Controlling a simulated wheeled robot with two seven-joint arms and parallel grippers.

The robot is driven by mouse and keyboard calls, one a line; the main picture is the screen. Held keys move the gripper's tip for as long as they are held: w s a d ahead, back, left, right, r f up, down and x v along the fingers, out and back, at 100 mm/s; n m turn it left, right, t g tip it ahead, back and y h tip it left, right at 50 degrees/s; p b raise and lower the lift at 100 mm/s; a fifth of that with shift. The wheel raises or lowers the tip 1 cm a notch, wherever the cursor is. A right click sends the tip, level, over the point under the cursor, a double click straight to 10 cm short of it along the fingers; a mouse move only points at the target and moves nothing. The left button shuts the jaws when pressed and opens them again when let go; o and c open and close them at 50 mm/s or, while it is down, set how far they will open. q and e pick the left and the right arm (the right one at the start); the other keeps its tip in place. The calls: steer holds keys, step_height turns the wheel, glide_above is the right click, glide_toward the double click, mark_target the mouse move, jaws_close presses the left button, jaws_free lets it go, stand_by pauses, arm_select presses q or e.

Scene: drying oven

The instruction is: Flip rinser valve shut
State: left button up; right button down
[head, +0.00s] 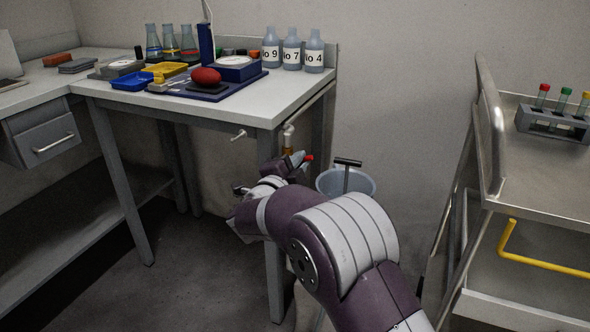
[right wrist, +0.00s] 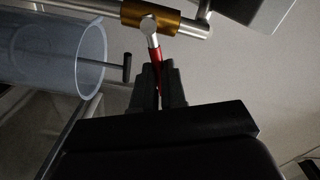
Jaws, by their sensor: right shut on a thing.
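The rinser valve shows in the right wrist view as a brass body (right wrist: 133,14) on a metal pipe, with a red lever (right wrist: 155,55) projecting from it. My right gripper (right wrist: 158,82) is shut on the red lever, with a dark finger on each side of it. In the head view, the right gripper (head: 299,163) is beside the table's right front leg, just below the pipe and brass valve (head: 287,143). The red lever tip (head: 309,158) shows at the fingers. The rest of the lever is mostly hidden there. My left gripper is not in view.
A translucent bucket (head: 362,183) with a black T-handle (head: 348,162) stands just right of the gripper. The table (head: 262,103) above holds bottles, flasks and trays. A metal cart (head: 500,180) with a tube rack (head: 552,124) stands at the right.

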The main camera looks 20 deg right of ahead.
steer(key=shift+s+d+f+m+b, duration=0.1)
steer(key=shift+f+m+b, duration=0.5)
steer(key=shift+m+b, duration=0.65)
steer(key=shift+s+d+f+m+b, duration=0.1)
steer(key=shift+f+m+b, duration=0.5)
steer(key=shift+m+b, duration=0.6)
steer(key=shift+a, duration=0.1)
steer(key=c, duration=1.2)
jaws_free()
steer(key=shift+r, duration=0.1)
